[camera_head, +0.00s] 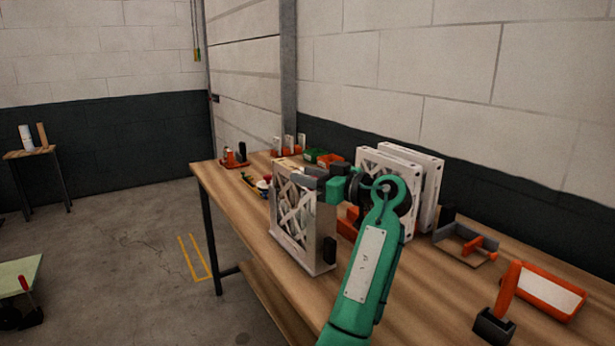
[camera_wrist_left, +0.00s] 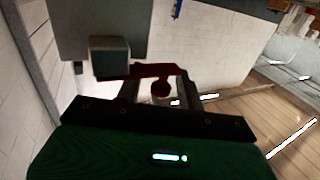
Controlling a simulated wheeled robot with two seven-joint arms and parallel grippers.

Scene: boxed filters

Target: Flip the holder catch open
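The holder (camera_head: 325,240) stands on the workbench as an upright pale frame with a white lattice-faced filter (camera_head: 292,215) in it. My left gripper (camera_head: 308,178) is at the holder's top edge, its arm reaching in from the bottom of the head view. The knob shows between the two fingers of my left gripper (camera_wrist_left: 158,92), which stand apart. Contact with the knob cannot be told. In the head view my gripper and arm hide the catch. My right gripper is out of view.
More white boxed filters (camera_head: 425,175) stand behind my arm. Right of them are a grey-and-orange fixture (camera_head: 462,250), an orange-rimmed tray (camera_head: 545,292) and a dark block with an orange handle (camera_head: 495,325). Green and orange bins (camera_head: 325,158) sit at the back.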

